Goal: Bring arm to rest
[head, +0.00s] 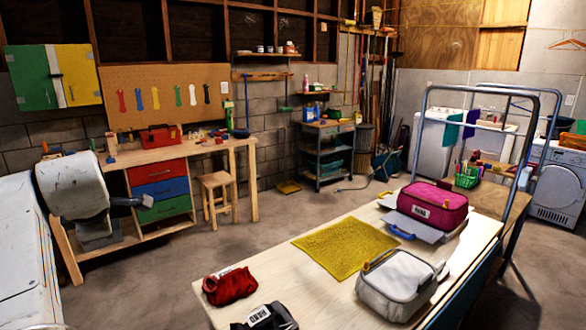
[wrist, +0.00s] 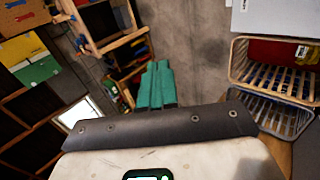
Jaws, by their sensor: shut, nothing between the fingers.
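My gripper (wrist: 157,68) shows in the wrist view as two teal fingers close together, with nothing between them. The dark plate and worn pale housing of my wrist fill the bottom of that view. In the head view my pale arm shows at the left edge, in front of the workbench (head: 185,150). It reaches out near the coloured drawers and is clear of the table in front.
The wooden table (head: 290,262) at front right bears a yellow cloth (head: 345,248), a magenta bag (head: 432,203), a grey bag (head: 398,282) and a red pouch (head: 230,287). A stool (head: 219,195) stands by the workbench. Wire baskets (wrist: 270,75) show in the wrist view. Open floor lies mid-room.

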